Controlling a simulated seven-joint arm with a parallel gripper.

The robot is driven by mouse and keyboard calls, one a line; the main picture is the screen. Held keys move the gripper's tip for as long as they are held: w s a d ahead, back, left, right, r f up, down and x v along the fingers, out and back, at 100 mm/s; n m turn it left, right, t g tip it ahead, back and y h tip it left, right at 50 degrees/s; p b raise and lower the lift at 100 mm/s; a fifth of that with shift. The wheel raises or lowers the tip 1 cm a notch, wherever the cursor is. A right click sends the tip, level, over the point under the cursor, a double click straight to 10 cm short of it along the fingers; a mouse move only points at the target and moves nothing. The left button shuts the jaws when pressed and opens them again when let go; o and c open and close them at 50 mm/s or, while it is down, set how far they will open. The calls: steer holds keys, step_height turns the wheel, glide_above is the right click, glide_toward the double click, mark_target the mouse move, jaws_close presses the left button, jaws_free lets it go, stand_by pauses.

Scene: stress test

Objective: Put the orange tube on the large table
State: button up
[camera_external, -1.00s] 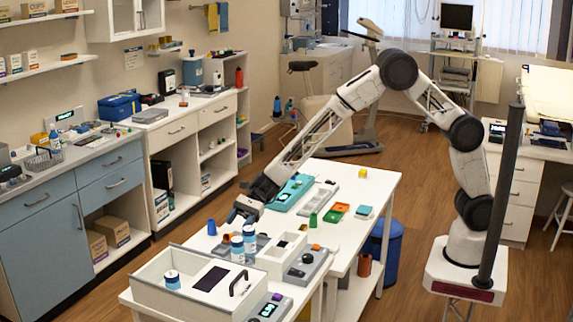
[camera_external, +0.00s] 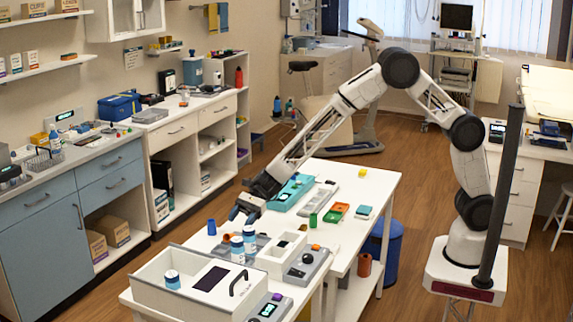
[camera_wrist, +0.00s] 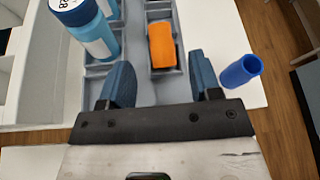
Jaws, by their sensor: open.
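The orange tube (camera_wrist: 162,46) shows in the wrist view. It sits in a compartment of the grey rack (camera_wrist: 150,90), just ahead of my gripper. My gripper (camera_wrist: 161,66) is open, with a blue finger on each side and nothing between them held. The external view shows my gripper (camera_external: 240,210) low over the near left part of the white table (camera_external: 345,240).
Blue-and-white bottles (camera_external: 250,238) stand close to my gripper, also in the wrist view (camera_wrist: 92,32). A blue cup (camera_external: 211,227) stands left, in the wrist view (camera_wrist: 240,72) at right. A white box (camera_external: 190,295), a teal tray (camera_external: 292,192) and a green cup (camera_external: 313,219) are nearby.

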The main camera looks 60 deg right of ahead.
steer(key=shift+d, duration=0.1)
steer(key=s+d+r+n+h, duration=0.2)
steer(key=s+d+r+n, duration=0.1)
steer(key=s+d+r, duration=0.4)
steer(key=s+d+r+n+g+h, duration=0.1)
steer(key=s+d+r+n, duration=0.3)
steer(key=d, duration=0.6)
steer(key=s+d+r+n+h, duration=0.2)
steer(key=s+d+r, duration=0.3)
steer(key=s+d, duration=0.25)
steer(key=s+d+r+n+t+h, duration=0.1)
steer(key=s+d+n+h, duration=0.6)
steer(key=s+d, duration=2)
steer(key=shift+s+r+n+t+h, duration=0.4)
steer(key=shift+s+t+h, duration=0.2)
steer(key=shift+h, duration=0.3)
steer(key=shift+o, duration=0.4)
